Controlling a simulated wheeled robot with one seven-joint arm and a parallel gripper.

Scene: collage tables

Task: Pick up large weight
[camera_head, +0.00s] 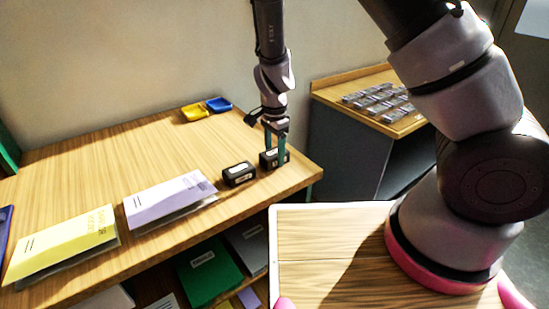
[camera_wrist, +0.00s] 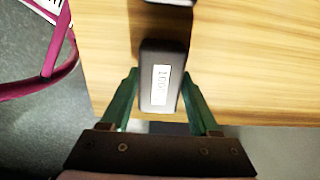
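Two black block-shaped weights with white labels stand near the right end of the long wooden table (camera_head: 165,145). One weight (camera_head: 238,174) stands apart to the left, clear of my gripper. The other weight (camera_head: 268,160) is under my gripper (camera_head: 275,158). In the wrist view this weight (camera_wrist: 163,50) lies between the two green fingers (camera_wrist: 161,75), its label seeming to start with "100". The fingers point down along its two sides and look open, with narrow gaps showing beside it. It appears to rest on the table.
A purple booklet (camera_head: 170,200) and a yellow booklet (camera_head: 62,243) lie left of the weights. Yellow (camera_head: 195,111) and blue (camera_head: 218,104) trays sit at the back. The table edge is close to the weights. A side cabinet (camera_head: 345,140) stands to the right.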

